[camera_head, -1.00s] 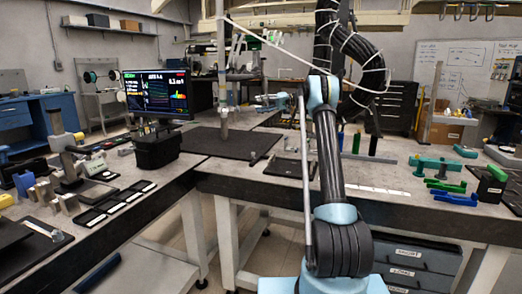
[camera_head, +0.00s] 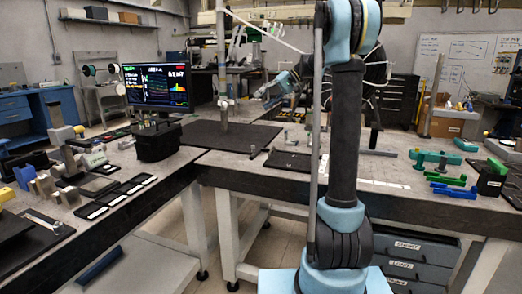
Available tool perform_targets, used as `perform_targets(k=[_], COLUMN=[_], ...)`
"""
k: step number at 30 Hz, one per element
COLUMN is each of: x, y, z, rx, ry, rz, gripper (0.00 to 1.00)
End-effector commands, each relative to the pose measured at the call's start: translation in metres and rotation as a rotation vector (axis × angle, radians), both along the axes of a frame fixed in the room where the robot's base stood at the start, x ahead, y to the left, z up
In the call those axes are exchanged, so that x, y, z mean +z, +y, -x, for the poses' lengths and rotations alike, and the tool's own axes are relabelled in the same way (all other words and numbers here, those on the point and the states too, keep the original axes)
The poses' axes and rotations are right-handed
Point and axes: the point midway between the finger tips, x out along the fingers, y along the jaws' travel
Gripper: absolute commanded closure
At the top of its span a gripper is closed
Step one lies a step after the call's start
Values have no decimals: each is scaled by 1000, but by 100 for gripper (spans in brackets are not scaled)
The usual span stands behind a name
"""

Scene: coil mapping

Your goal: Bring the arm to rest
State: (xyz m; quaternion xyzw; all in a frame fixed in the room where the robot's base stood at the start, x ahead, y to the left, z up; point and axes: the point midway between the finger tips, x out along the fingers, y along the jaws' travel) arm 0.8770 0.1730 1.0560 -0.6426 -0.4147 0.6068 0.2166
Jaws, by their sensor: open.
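My arm (camera_head: 345,130) stands upright in the middle of the head view, with teal joints and dark links. Its upper end runs out of the top of the picture. My gripper (camera_head: 264,93) shows small to the left of the arm, above the bench and apart from the black mat (camera_head: 232,136). It is open, and I see nothing held in it. Part of the link behind it is hidden by my upright arm.
A probe post (camera_head: 222,75) rises from the mat. A monitor (camera_head: 158,88) and a black bin (camera_head: 156,141) stand on the left bench. Green and blue holders (camera_head: 452,190) lie on the right bench. Drawers (camera_head: 408,262) sit below.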

Motion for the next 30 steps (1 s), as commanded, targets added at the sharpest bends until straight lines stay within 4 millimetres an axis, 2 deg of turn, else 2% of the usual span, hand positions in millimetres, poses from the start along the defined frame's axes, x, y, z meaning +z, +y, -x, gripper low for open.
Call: perform_targets(k=[1, 3, 14, 23, 30], x=[-2, -6, -40, -83, -125], y=[-2, -6, -32, -60, -85], z=[16, 36, 138, 222, 285], rx=[-9, -23, -100, -165, -214], ry=[0, 2, 2, -11, -30], rz=[27, 63, 255, 410, 534], gripper=[52, 52, 52, 52, 52])
